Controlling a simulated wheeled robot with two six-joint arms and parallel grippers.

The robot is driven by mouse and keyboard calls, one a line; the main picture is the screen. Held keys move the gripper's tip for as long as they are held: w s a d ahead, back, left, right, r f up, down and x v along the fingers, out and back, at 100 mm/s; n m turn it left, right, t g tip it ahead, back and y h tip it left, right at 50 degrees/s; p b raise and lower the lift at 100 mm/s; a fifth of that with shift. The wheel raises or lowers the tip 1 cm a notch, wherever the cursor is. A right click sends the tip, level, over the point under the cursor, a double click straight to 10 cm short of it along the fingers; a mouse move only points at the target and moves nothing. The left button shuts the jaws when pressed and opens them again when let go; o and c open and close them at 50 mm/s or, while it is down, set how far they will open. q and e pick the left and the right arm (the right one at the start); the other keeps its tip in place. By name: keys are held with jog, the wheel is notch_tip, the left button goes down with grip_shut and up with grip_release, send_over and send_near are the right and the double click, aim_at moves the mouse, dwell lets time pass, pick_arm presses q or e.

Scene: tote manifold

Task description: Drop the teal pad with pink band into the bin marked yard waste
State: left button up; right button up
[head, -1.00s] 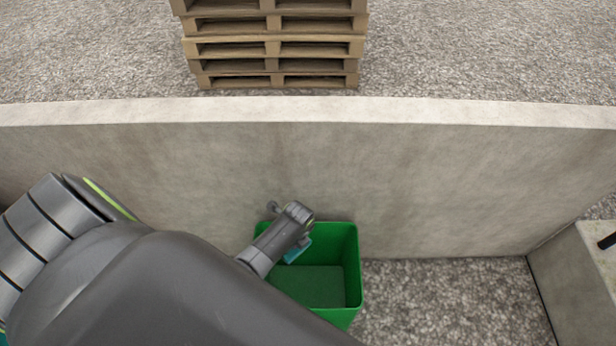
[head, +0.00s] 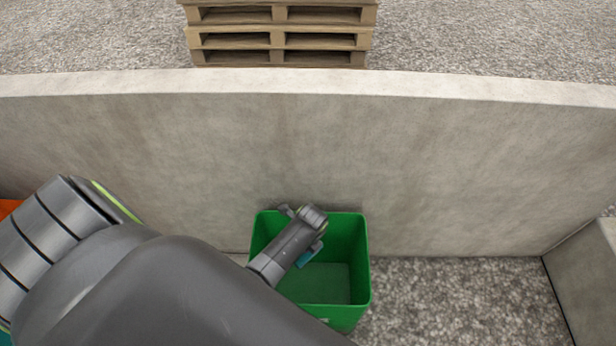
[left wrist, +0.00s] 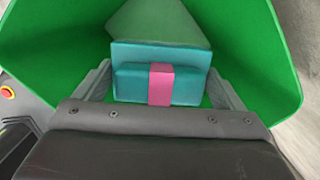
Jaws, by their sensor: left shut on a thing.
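The teal pad with the pink band (left wrist: 135,84) is between the fingers of my left gripper (left wrist: 160,78) in the left wrist view. The gripper is shut on it. In the head view a small teal part of the pad (head: 309,256) shows beside my left gripper (head: 304,240), which is over the green bin's opening. The green bin (head: 357,250) stands on the gravel against the concrete wall. Its green walls (left wrist: 50,40) surround the pad in the left wrist view. I cannot read any marking on the bin. My right gripper is not in view.
A concrete wall (head: 450,150) runs behind the bin, with wooden pallets (head: 280,40) beyond it. Bare gravel (head: 450,300) lies to the bin's right, up to a side wall (head: 590,275). An orange thing (head: 8,207) shows at the left edge.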

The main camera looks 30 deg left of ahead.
pick_arm(q)
jog(key=shift+f+b, duration=0.3)
jog(key=shift+f, duration=0.2)
jog(key=o, duration=0.7)
jog(key=r+p, duration=0.1)
jog(key=r, duration=0.4)
jog(key=d+r+p, duration=0.1)
jog(key=r+p, duration=0.1)
jog(key=r, duration=0.4)
jog(key=d+r+p, duration=0.1)
jog(key=r, duration=0.5)
jog(key=shift+s+d+r+p, duration=0.15)
jog(key=shift+s+d+p, duration=0.15)
jog(key=shift+p, duration=0.1)
